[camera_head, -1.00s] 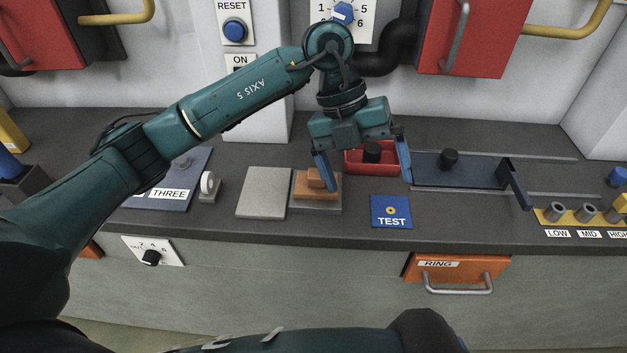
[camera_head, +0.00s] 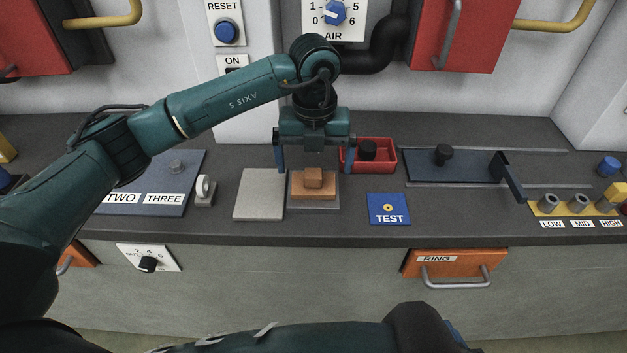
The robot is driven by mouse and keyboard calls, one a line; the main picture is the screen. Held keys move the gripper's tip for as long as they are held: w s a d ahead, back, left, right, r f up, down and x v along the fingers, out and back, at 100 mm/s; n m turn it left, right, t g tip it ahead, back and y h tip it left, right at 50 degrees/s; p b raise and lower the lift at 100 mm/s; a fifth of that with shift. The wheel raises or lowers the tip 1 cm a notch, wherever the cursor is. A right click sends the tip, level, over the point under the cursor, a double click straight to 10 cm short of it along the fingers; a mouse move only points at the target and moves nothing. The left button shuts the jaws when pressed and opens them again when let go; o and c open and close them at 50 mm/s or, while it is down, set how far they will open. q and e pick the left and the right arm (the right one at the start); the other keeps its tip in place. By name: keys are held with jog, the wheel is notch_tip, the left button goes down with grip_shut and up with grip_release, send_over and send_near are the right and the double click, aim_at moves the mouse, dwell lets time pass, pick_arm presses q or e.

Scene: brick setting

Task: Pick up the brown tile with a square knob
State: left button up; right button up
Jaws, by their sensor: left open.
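The brown tile (camera_head: 327,191) with a square knob (camera_head: 313,178) on top sits on a grey square pad (camera_head: 314,206) near the middle of the counter. My left gripper (camera_head: 313,168) hangs over it, fingers pointing down and spread wide. One finger is to the left of the tile and the other to the right in the picture. The fingertips look higher than or behind the tile, and I see no contact with it. My right gripper is not in view; a dark arm part of mine shows at the bottom.
A light grey slab (camera_head: 259,194) lies just left of the tile's pad. A red tray (camera_head: 381,156) with a black knob stands close at the right, behind my right-hand finger. A blue TEST plate (camera_head: 388,209) lies to the right. A dark slider plate (camera_head: 455,169) is further right.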

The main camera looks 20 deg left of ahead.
aim_at(313, 172)
pick_arm(q)
notch_tip(313, 172, down, 4)
jog(key=shift+s+f, duration=0.1)
jog(key=shift+s, duration=0.05)
jog(key=shift+c, duration=0.3)
jog(key=c, duration=1)
